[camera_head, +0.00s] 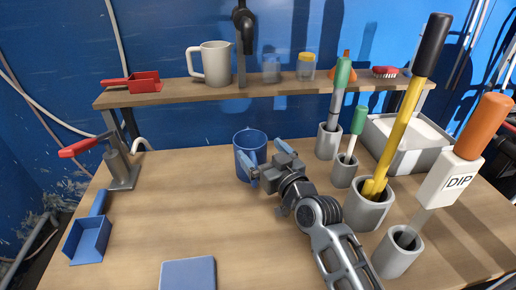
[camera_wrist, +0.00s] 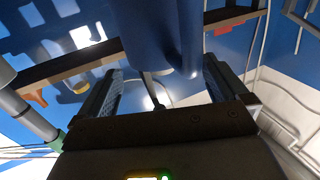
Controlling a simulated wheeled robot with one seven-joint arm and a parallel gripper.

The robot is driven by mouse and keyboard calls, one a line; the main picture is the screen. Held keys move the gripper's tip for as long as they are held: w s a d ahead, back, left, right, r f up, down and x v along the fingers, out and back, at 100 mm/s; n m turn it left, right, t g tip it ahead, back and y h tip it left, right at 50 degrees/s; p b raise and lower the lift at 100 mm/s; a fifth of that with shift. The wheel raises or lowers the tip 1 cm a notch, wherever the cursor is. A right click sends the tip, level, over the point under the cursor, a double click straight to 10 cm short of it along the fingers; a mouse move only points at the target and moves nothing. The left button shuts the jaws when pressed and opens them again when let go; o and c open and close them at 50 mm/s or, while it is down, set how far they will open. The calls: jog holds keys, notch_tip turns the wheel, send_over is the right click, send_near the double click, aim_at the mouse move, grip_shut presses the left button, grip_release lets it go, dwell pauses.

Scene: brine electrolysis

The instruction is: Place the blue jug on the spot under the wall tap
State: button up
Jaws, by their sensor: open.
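The blue jug (camera_head: 244,143) stands upright on the wooden workbench, below the shelf. My gripper (camera_head: 265,157) is open at the jug's near right side, with its two pale blue fingers spread. In the wrist view the jug (camera_wrist: 155,35) fills the upper middle, between the open fingers of my gripper (camera_wrist: 160,88). Contact between the fingers and the jug cannot be told. A black tap-like fitting (camera_head: 243,18) is at the wall above the shelf, at the top of the head view. No marked spot below it can be made out.
The shelf (camera_head: 180,96) holds a grey mug (camera_head: 212,62), a red scoop (camera_head: 136,81) and small jars. Grey pots with tall tools (camera_head: 368,208) crowd the right. A lever stand (camera_head: 122,170), blue dustpan (camera_head: 88,240) and blue pad (camera_head: 188,274) are left. The bench's middle left is clear.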

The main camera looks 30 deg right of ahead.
jog(key=s+b, duration=0.1)
jog(key=s, duration=0.8)
jog(key=shift+d, duration=0.2)
dwell(0.7)
